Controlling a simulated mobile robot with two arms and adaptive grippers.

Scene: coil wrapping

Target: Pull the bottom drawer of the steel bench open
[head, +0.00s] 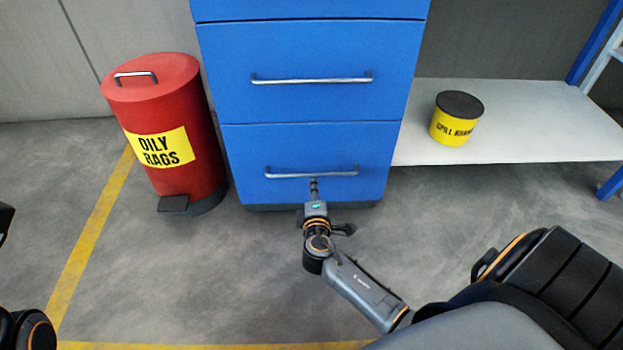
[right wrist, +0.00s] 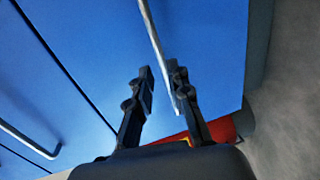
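The bottom drawer (head: 260,148) of the blue steel bench is flush with the drawer above it and looks shut. Its silver bar handle (head: 280,175) runs across the front. My right gripper (head: 313,184) is at the middle of this handle, coming from below in the head view. In the right wrist view, the two fingers of the gripper (right wrist: 163,88) are apart. The handle (right wrist: 155,40) passes into the gap between them, closer to the right-hand finger; I cannot tell whether it touches. My left gripper is not in view.
A red oily-rags bin (head: 165,110) stands on the floor left of the drawers. A yellow tub (head: 456,120) sits on a low pale shelf (head: 530,110) at right. The middle drawer (head: 310,103) has its own handle. The floor before the drawers is clear apart from my arm.

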